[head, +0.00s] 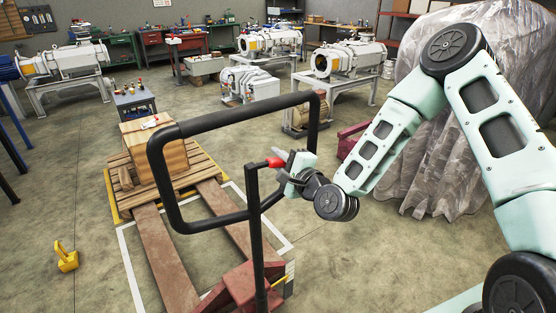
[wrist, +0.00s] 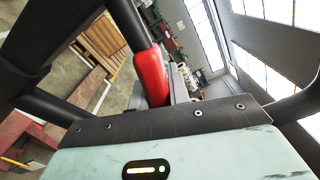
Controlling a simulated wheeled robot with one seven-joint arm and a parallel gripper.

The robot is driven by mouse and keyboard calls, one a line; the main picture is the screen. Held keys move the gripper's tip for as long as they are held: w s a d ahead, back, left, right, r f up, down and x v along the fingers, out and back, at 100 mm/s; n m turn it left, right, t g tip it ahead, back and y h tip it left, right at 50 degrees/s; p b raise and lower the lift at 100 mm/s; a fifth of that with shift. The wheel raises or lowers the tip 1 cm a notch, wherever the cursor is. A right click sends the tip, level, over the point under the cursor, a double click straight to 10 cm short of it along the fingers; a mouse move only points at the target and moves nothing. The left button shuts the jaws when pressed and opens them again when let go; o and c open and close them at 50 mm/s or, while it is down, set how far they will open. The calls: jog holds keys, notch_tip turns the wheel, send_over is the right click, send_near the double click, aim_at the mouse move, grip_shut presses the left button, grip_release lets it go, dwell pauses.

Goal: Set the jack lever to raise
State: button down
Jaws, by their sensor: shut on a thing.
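The jack lever (head: 275,162) has a red grip on the upright black post of the pallet jack's handle. My gripper (head: 288,166) is at the right of the post, shut on the red lever. In the wrist view the red lever (wrist: 152,76) stands out large at the jaws, and the gripper body hides part of it. The pallet jack's black handle loop (head: 225,125) rises around and above the lever. Its red body (head: 240,290) is at the bottom, with the forks (head: 165,245) reaching toward the pallet. Which setting the lever is in, I cannot tell.
A wooden crate (head: 155,150) stands on a pallet (head: 200,165) at the far end of the forks. A yellow object (head: 66,256) lies on the floor at left. A plastic-covered bulk (head: 430,150) stands behind my arm. Vacuum machines (head: 345,58) are at the back.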

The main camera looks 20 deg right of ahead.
jog(key=shift+f, duration=0.1)
jog(key=c, duration=1.3)
grip_release()
jog(key=shift+s, duration=0.1)
jog(key=shift+p+v, duration=5.3)
jog(key=shift+v, duration=3.35)
